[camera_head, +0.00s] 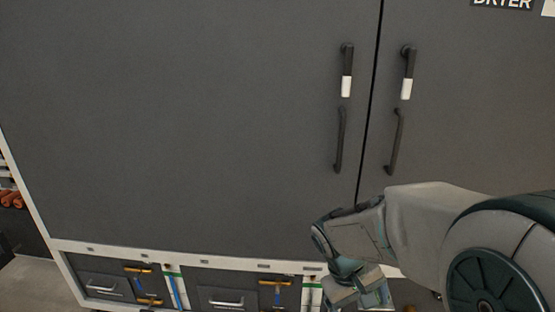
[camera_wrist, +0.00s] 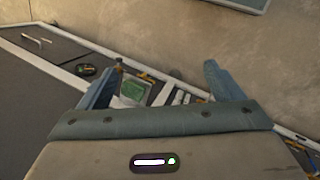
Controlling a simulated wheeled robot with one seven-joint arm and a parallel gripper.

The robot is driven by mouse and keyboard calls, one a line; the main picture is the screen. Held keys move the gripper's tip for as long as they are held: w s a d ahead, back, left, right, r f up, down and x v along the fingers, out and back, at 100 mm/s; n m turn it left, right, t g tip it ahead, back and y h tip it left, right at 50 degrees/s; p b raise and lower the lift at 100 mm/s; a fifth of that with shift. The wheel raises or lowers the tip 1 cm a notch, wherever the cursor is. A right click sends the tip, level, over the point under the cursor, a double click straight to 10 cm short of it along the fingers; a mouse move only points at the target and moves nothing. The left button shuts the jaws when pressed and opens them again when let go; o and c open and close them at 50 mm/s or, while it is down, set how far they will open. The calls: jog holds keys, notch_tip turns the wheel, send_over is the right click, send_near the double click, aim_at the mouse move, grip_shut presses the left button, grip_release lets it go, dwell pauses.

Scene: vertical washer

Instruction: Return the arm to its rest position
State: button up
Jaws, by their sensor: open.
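My gripper (camera_head: 358,290) hangs at the lower right of the head view, in front of the cabinet's lower edge, with my arm reaching in from the right. In the wrist view my gripper (camera_wrist: 164,70) shows two blue-grey fingers spread apart, with nothing held between them. Its fingertips are partly cut off or hidden in the head view.
Large dark grey doors (camera_head: 190,120) are shut, with black handles (camera_head: 340,140) beside the seam. A "DRYER" label (camera_head: 503,3) is at the top right. Drawers (camera_head: 225,298) line the bottom. The wrist view shows drawers (camera_wrist: 40,42), a green item (camera_wrist: 133,90) and a beige surface (camera_wrist: 150,30).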

jog(key=s+a+r+m+t+y+p, duration=0.2)
jog(key=s+r+m+t+y+p, duration=0.1)
jog(key=r, duration=0.9)
jog(key=s+y+p, duration=0.1)
jog(key=s+p, duration=0.1)
jog(key=s, duration=0.1)
jog(key=shift+s+m, duration=0.3)
jog(key=shift+s, duration=0.05)
